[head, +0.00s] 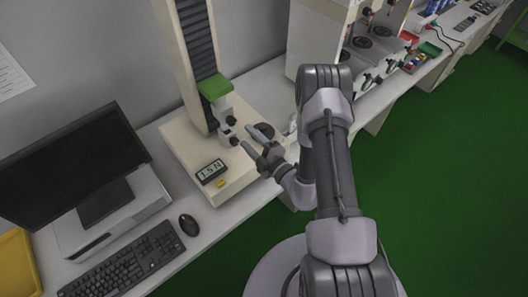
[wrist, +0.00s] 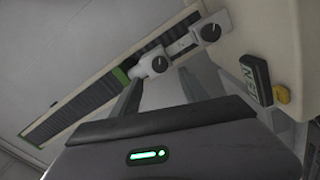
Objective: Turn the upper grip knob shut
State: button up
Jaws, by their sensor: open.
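The testing machine has a green crosshead (head: 215,86) on its dark column. The upper grip, white with a dark round upper grip knob (head: 231,120), hangs under it. In the wrist view this knob (wrist: 159,65) shows beside the green part, with a pale pointer line. A similar lower knob (wrist: 211,32) sits on the lower grip; it also shows in the head view (head: 234,141). My gripper (head: 247,137) is open and empty, just right of the two grips. In the wrist view its fingers (wrist: 160,83) stand apart below the upper knob, and I see no contact.
A display (head: 211,171) and a yellow button (head: 220,184) are on the machine's base. A monitor (head: 72,160), keyboard (head: 118,267) and mouse (head: 188,225) stand to the left. Other equipment (head: 362,45) stands on the bench at the back right. Green floor lies right of the bench.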

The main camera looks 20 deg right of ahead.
jog(key=v, duration=0.9)
